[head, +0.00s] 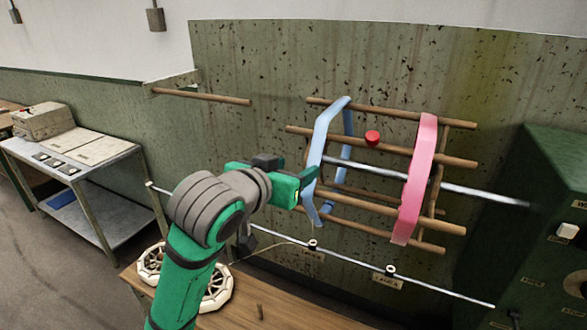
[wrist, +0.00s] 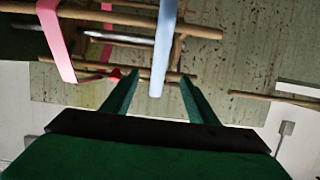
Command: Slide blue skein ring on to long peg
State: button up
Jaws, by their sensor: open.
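The blue skein ring (head: 320,140) hangs around the left part of a wooden reel in the head view. My gripper (head: 309,180) is at its near left side. In the wrist view the blue ring (wrist: 165,45) runs down between the two open fingers of my gripper (wrist: 157,82), and I cannot tell whether either finger touches it. The long peg (head: 200,96) is a bare wooden rod jutting from the wall at the upper left. The peg also shows at the right of the wrist view (wrist: 270,99).
A pink ring (head: 415,180) sits on the reel's right part. The reel's wooden bars (head: 440,122) surround a metal shaft (head: 470,192), with a red ball (head: 372,138) among them. A wooden table (head: 290,312) lies below, and a green cabinet (head: 545,220) stands at right.

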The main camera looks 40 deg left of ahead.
aim_at(313, 160)
jog(key=shift+x, duration=6.05)
jog(key=shift+a, duration=0.15)
grip_shut()
